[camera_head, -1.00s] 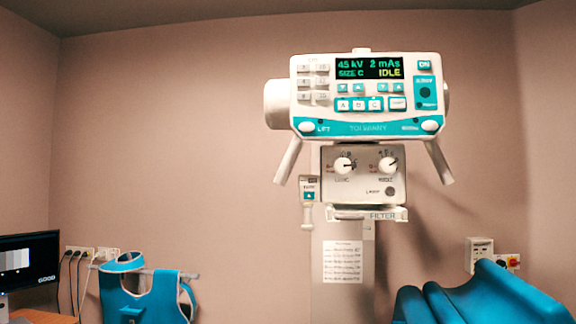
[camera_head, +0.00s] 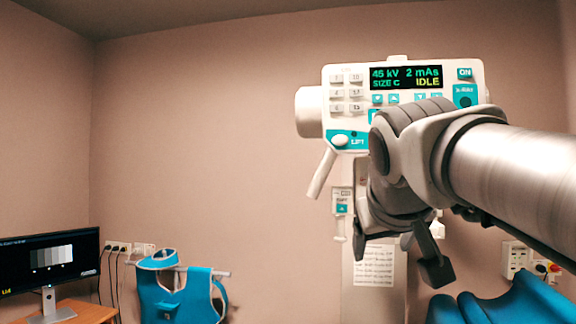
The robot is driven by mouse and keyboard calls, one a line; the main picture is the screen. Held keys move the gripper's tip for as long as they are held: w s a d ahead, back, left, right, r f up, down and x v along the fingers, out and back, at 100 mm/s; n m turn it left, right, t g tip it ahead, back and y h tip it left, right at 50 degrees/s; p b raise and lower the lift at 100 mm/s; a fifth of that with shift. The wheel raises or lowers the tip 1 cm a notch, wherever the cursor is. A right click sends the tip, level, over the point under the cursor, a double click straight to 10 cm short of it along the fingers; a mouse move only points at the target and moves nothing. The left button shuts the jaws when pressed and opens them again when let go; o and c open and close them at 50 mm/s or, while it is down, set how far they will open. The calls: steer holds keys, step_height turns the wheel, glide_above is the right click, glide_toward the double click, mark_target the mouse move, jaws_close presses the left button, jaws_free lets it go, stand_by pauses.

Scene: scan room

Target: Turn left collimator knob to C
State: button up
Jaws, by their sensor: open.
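The X-ray head's control panel (camera_head: 345,78) is at the upper right, its display (camera_head: 405,77) reading 45 kV, 2 mAs, SIZE C, IDLE. My arm reaches in from the right. My gripper (camera_head: 402,254) is open, its dark fingers spread and pointing down in front of the area below the panel. No object shows between the fingers. The collimator box and both its knobs are hidden behind my gripper and arm, so the left knob's setting cannot be seen. I cannot tell how far the fingers are from the box.
A handle (camera_head: 321,174) slants down from the head's left side. A small hand switch (camera_head: 342,208) hangs beside the column. A monitor (camera_head: 50,262) and blue apron (camera_head: 180,290) are lower left. A blue padded chair (camera_head: 505,302) is lower right. The wall left of the head is clear.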

steer(key=w+d+r+t+h+p, duration=0.1)
steer(key=w+r+t+h+p, duration=0.15)
steer(key=r, duration=1.35)
steer(key=p+x, duration=0.1)
steer(key=x, duration=1.7)
steer(key=shift+w+a+f+m+y+p, duration=0.25)
steer(key=shift+a+m+y+p, duration=0.1)
steer(key=shift+m+y, duration=0.1)
steer(key=shift+s, duration=0.1)
jaws_close()
